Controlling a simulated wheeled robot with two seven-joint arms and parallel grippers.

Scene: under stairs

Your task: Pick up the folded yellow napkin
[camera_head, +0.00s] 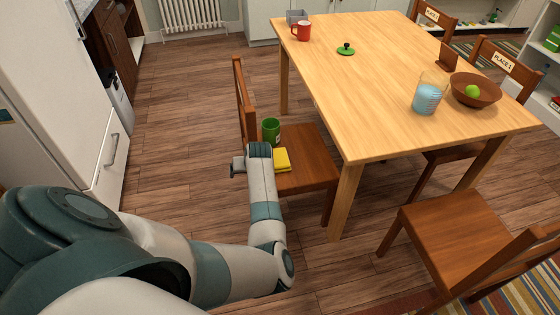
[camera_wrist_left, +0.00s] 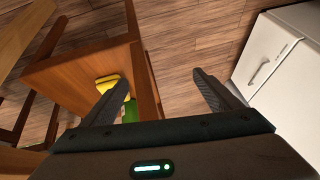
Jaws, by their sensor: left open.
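The folded yellow napkin (camera_head: 281,160) lies on the seat of a wooden chair (camera_head: 312,160), just in front of a green mug (camera_head: 271,131). In the head view my left forearm covers part of the napkin's left side. My left gripper (camera_head: 236,167) is beside the chair, left of the napkin, mostly hidden by my wrist. In the left wrist view the gripper (camera_wrist_left: 162,78) is open and empty. The chair back stands between its fingers, and the napkin (camera_wrist_left: 108,82) shows beyond the left finger, partly covered by it. My right gripper is out of view.
The chair's backrest (camera_head: 243,103) rises close to my left gripper. A wooden table (camera_head: 400,90) stands to the right, holding a red mug (camera_head: 301,31), a glass (camera_head: 427,97) and a bowl (camera_head: 475,91). A white fridge (camera_head: 60,80) is at left. Open floor lies between.

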